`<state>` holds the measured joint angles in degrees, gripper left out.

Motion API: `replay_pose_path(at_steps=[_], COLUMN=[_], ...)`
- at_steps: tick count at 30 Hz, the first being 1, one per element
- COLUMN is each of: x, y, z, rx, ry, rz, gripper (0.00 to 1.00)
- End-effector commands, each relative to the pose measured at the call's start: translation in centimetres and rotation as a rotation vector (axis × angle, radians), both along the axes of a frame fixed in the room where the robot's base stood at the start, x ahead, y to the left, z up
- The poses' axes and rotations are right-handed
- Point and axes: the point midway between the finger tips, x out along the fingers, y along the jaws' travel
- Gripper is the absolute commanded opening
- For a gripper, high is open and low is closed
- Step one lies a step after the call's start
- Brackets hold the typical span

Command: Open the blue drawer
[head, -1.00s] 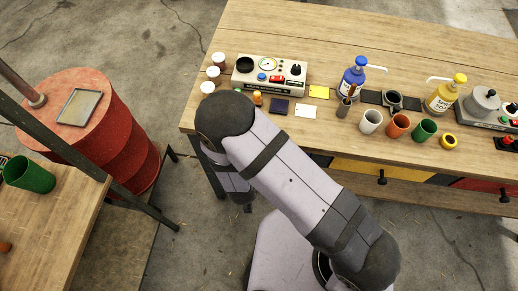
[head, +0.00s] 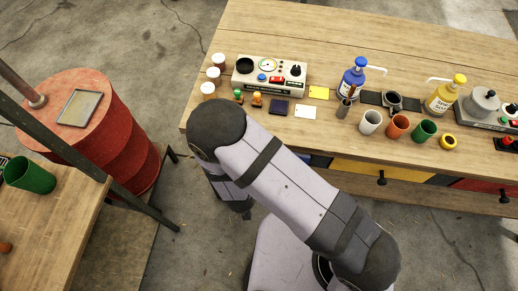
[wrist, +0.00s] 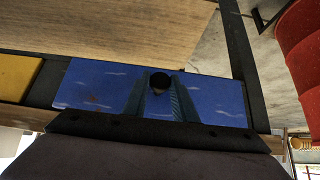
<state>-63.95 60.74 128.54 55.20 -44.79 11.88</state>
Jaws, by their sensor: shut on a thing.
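The blue drawer (wrist: 88,82) shows its front in the wrist view, with a dark round knob (wrist: 159,80) in its middle. My gripper (wrist: 159,92) is shut on this knob, one finger on each side of it. In the head view my arm hides most of the blue drawer and all of my gripper. How far the drawer stands out from the bench cannot be told.
The yellow drawer (head: 365,171) and red drawer (head: 480,186) lie along the workbench (head: 320,35). Cups, soap bottles and a control panel (head: 270,74) stand on top. A red barrel (head: 110,150) is at the left.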

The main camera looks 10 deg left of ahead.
Motion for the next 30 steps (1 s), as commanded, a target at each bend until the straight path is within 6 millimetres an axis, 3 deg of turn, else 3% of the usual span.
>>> replay_pose_path(at_steps=[30], x=[-6.5], y=[0.1], z=[0.0], rx=[0.000], ry=[0.001], rz=[0.005], gripper=[0.10])
